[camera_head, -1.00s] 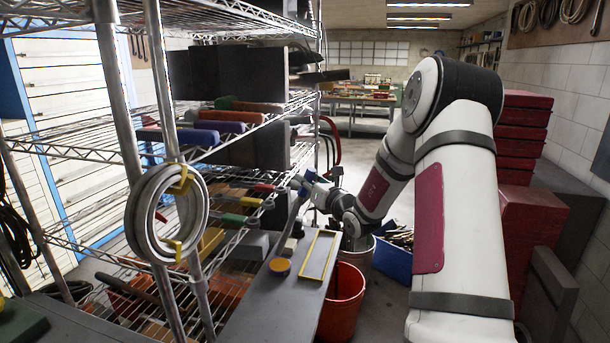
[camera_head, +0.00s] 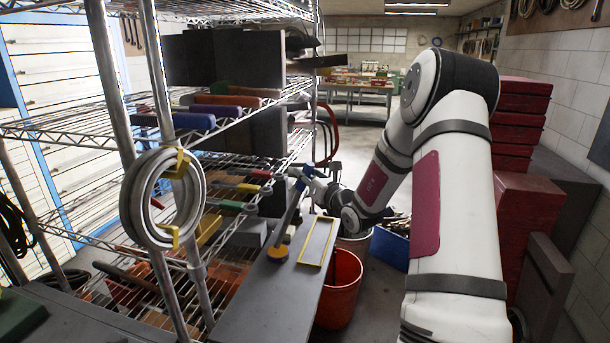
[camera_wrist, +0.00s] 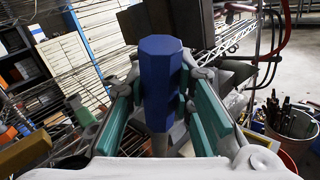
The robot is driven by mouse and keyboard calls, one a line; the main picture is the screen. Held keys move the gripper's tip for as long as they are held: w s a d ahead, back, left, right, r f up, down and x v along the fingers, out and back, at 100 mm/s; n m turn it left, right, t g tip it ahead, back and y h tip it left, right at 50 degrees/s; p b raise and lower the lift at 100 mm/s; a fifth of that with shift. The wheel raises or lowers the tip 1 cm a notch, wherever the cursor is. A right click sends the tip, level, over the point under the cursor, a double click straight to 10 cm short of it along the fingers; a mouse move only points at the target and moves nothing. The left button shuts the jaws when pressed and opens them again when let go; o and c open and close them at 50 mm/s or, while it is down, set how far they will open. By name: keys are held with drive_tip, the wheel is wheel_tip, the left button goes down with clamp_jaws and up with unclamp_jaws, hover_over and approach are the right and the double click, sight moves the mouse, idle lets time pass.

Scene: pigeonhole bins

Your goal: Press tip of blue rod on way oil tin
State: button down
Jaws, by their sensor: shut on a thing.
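The blue rod has a dark blue faceted handle (camera_wrist: 161,80), upright in the middle of the wrist view, with a grey shaft below it. My gripper (camera_wrist: 160,105) is shut on this handle with teal pads on both sides. In the head view my gripper (camera_head: 308,182) holds the rod above a grey bench board. The rod's dark shaft (camera_head: 289,218) slants down and left. Its lower end appears at a round orange-yellow tin (camera_head: 278,254), probably the way oil tin; no label is readable. I cannot tell whether tip and tin touch. The tin is hidden in the wrist view.
A yellow-rimmed tray (camera_head: 302,254) lies right of the tin on the grey board (camera_head: 262,300). A wire shelf with colored-handled tools (camera_head: 235,190) stands close on the left. A red bucket (camera_head: 341,290) and a blue bin (camera_head: 388,250) stand on the floor to the right.

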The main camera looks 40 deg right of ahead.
drive_tip(key=shift+f+b, duration=0.3)
drive_tip(key=shift+f, duration=0.4)
idle(1.6)
drive_tip(key=shift+r+p, duration=1.05)
drive_tip(key=shift+r, duration=2.6)
